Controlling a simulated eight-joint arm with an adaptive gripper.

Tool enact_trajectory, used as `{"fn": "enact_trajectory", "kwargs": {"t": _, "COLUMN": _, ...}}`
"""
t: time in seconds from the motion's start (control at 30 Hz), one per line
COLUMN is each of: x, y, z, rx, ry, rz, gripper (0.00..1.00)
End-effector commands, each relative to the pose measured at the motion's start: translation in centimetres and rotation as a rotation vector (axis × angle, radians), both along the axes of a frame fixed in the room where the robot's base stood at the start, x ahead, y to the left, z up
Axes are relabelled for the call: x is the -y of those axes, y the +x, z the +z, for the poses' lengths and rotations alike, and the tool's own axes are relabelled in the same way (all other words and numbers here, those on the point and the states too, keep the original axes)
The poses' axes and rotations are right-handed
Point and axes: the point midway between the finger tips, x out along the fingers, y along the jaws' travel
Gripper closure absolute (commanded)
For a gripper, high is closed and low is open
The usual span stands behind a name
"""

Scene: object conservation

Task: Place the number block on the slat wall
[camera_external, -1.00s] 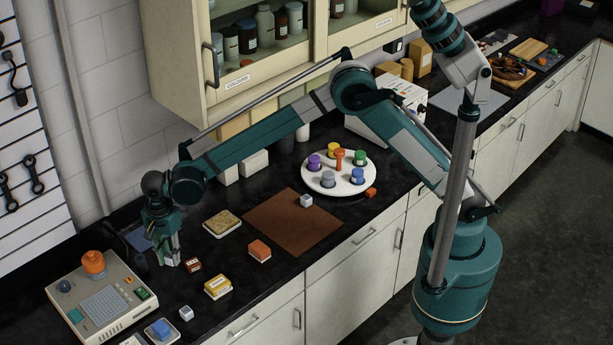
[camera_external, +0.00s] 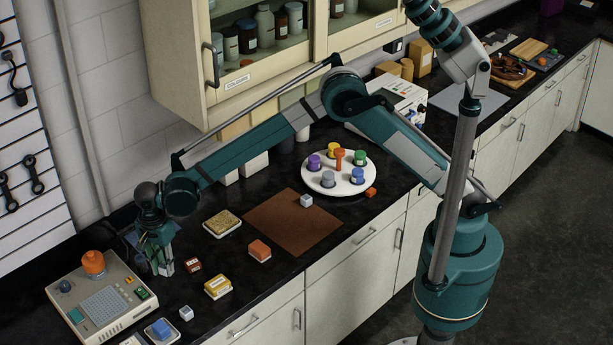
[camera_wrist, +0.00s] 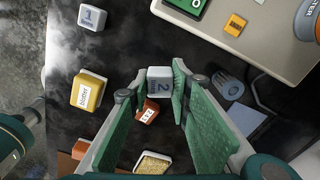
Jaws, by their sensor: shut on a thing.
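My gripper (camera_external: 164,268) is low over the black counter between the grey console and the small red block. In the wrist view its green fingers are shut on a pale grey number block (camera_wrist: 159,87) marked 2, held between the fingertips. The block is hard to make out in the external view. I cannot tell whether it touches the counter. Another pale number block (camera_wrist: 93,17), marked 1, stands apart in the wrist view and near the counter's front edge in the external view (camera_external: 186,313). The white slat wall (camera_external: 36,215) is at the far left, with dark tools hanging on it.
The grey console (camera_external: 103,300) with an orange knob stands left of my gripper. A brown mat (camera_external: 285,232) and round white tray (camera_external: 340,186) lie further right.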

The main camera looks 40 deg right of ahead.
Motion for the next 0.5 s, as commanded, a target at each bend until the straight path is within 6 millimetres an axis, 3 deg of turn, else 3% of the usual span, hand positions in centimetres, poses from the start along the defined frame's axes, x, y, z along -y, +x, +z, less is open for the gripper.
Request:
{"fn": "enact_trajectory", "kwargs": {"t": 0.23, "x": 0.0, "y": 0.0, "z": -3.3, "rx": 0.000, "ry": 0.000, "rz": 0.000, "gripper": 0.88}}
{"fn": "enact_trajectory", "kwargs": {"t": 0.5, "x": 0.0, "y": 0.0, "z": -4.0, "rx": 0.000, "ry": 0.000, "rz": 0.000, "gripper": 0.88}}
